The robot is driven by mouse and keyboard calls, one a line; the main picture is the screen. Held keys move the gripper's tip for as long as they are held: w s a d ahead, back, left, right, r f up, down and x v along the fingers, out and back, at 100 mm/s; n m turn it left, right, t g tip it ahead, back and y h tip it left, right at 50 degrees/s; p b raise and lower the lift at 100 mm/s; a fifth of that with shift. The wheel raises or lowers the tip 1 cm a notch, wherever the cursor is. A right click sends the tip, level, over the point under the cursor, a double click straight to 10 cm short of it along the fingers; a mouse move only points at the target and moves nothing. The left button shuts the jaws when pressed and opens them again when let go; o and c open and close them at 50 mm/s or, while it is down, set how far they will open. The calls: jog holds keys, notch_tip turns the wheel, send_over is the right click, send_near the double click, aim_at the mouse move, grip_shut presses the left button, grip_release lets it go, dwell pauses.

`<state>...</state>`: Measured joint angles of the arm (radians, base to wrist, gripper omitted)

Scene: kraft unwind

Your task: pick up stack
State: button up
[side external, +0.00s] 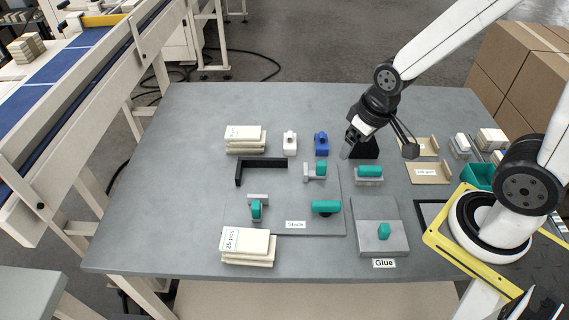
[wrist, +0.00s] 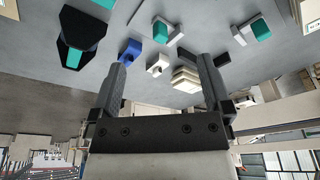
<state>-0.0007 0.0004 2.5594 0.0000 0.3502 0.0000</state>
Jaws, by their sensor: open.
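A stack of cream pads (side external: 245,140) lies at the back left of the grey table, with its layers slightly offset. A second cream stack (side external: 248,250), with a "25 pcs" label, lies at the front left edge. My gripper (side external: 376,150) is open and empty above the back right of the table, well to the right of both stacks. In the wrist view the open fingers (wrist: 163,58) show nothing between them in their grip. A cream stack (wrist: 186,79) shows beyond them, near the right finger.
White (side external: 290,142) and blue (side external: 321,142) blocks stand between the back stack and my gripper. A black bracket (side external: 242,170) lies in front of that stack. Several teal-handled tools and a Glue plate (side external: 365,240) occupy the middle. The table's left side is clear.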

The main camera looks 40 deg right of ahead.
jog(key=n+g, duration=0.3)
jog(key=n, duration=0.5)
send_over(247, 241)
notch_tip(247, 241, down, 7)
jog(key=shift+s+r, duration=0.1)
jog(key=shift+r, duration=0.05)
jog(key=shift+f, duration=1.3)
jog(key=shift+f, duration=0.1)
jog(key=shift+f, duration=2.5)
jog(key=c, duration=1.3)
jog(key=shift+o, duration=0.2)
